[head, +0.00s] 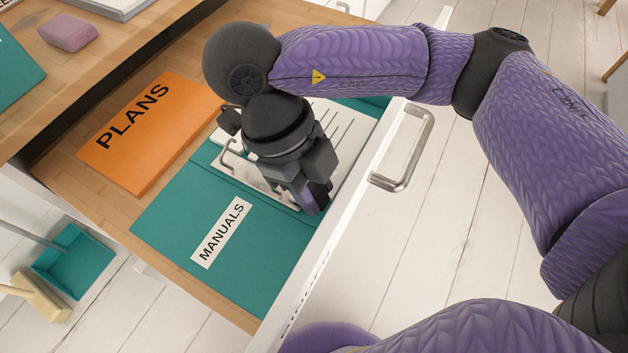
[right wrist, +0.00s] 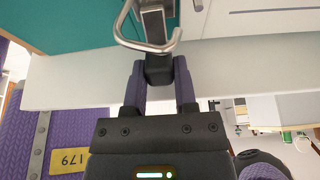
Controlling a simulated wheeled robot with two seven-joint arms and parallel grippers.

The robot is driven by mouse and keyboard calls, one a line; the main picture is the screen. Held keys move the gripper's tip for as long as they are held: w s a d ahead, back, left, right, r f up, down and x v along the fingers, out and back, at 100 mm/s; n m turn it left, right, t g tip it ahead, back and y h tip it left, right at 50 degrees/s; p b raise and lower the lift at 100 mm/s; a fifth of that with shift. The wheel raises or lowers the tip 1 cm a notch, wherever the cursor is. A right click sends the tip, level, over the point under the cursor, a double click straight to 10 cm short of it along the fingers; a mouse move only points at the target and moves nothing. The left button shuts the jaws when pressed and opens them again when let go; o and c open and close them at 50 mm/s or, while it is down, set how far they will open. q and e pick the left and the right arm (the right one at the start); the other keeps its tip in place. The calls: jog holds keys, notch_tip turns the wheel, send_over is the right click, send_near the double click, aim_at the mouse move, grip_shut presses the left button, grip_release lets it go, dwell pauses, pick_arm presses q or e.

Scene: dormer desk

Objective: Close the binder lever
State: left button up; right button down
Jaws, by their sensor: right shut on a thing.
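The teal binder (head: 178,218), labelled MANUALS, lies open in the drawer, with white lined paper (head: 346,128) on its far half. A metal ring (head: 228,158) stands up beside my right wrist; a bent metal wire also shows in the right wrist view (right wrist: 172,44). My right gripper (head: 314,203) points down over the binder near the drawer's front wall. In the right wrist view my right gripper (right wrist: 160,72) is shut on the dark end of the binder lever (right wrist: 153,25). The gripper hides most of the lever in the head view. My left gripper is not in view.
An orange PLANS folder (head: 150,130) lies left of the binder in the drawer. The white drawer front (head: 335,225) with its metal handle (head: 405,165) runs close beside the gripper. The desk top with a pink eraser (head: 68,32) overhangs at the upper left. A teal dustpan (head: 75,262) is on the floor.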

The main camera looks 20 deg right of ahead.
jog(key=shift+s+d+f+t+y, duration=0.3)
jog(key=shift+t+y, duration=0.2)
jog(key=shift+t, duration=0.1)
jog(key=shift+s+d+f+t+y+b, duration=0.15)
jog(key=shift+s+f+t+y+b, duration=0.1)
jog(key=shift+f+t+y+b, duration=0.4)
jog(key=shift+r+t, duration=0.15)
jog(key=shift+t, duration=0.2)
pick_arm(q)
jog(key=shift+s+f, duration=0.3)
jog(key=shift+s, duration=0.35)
pick_arm(e)
jog(key=c, duration=0.8)
grip_release()
jog(key=shift+y, duration=0.25)
jog(key=o, duration=0.4)
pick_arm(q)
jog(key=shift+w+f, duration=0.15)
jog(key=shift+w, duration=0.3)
pick_arm(e)
jog(key=shift+r, duration=0.15)
